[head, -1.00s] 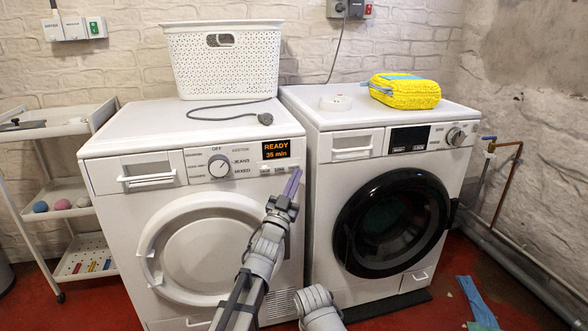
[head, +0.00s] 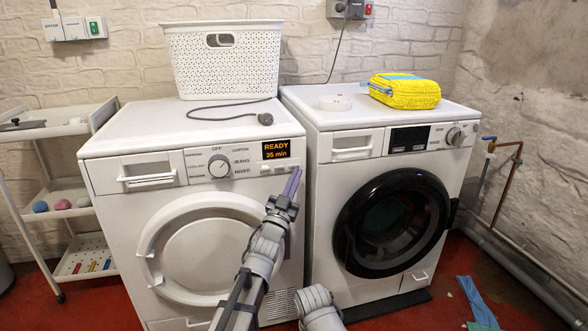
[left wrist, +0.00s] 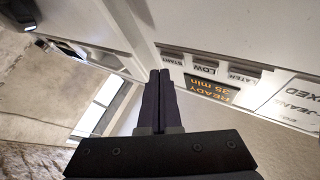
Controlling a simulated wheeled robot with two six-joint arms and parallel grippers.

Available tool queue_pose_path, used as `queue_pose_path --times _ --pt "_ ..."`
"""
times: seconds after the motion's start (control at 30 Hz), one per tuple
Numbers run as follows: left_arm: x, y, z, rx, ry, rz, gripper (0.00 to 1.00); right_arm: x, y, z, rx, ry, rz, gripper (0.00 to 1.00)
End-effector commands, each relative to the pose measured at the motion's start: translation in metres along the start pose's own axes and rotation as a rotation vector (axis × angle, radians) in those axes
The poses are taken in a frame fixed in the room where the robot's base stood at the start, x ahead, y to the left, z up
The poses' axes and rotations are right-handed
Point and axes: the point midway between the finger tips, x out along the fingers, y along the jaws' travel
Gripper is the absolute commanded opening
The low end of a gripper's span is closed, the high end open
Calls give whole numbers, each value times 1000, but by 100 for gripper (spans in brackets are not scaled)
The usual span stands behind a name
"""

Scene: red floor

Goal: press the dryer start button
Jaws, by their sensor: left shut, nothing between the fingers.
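The dryer (head: 120,215) is the white machine on the left, with a dial (head: 219,166) and a lit display (head: 276,150) reading "READY 35 min". In the left wrist view a row of small buttons lies beside the display (left wrist: 211,89): START (left wrist: 172,57), LOW (left wrist: 204,69) and LATER (left wrist: 243,76). My left gripper (head: 294,180) is shut and empty at the panel's right end. In the left wrist view its fingertips (left wrist: 160,74) are close beside START; I cannot tell whether they touch it. In the head view the fingers partly cover the button row's right end.
A washing machine (head: 325,205) stands to the right, with a yellow bundle (head: 405,91) on top. A white basket (head: 222,65) and a cable plug (head: 265,118) sit on the dryer. A shelf trolley (head: 72,130) stands left. A blue cloth (head: 475,300) lies on the floor.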

Motion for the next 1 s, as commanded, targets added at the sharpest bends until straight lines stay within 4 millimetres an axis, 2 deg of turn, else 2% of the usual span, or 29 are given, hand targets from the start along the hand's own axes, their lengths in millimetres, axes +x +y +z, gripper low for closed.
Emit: queue_pose_path --times 1.0 --pt "8 -6 6 0 0 0 0 0 0 0 0 0 0 50"
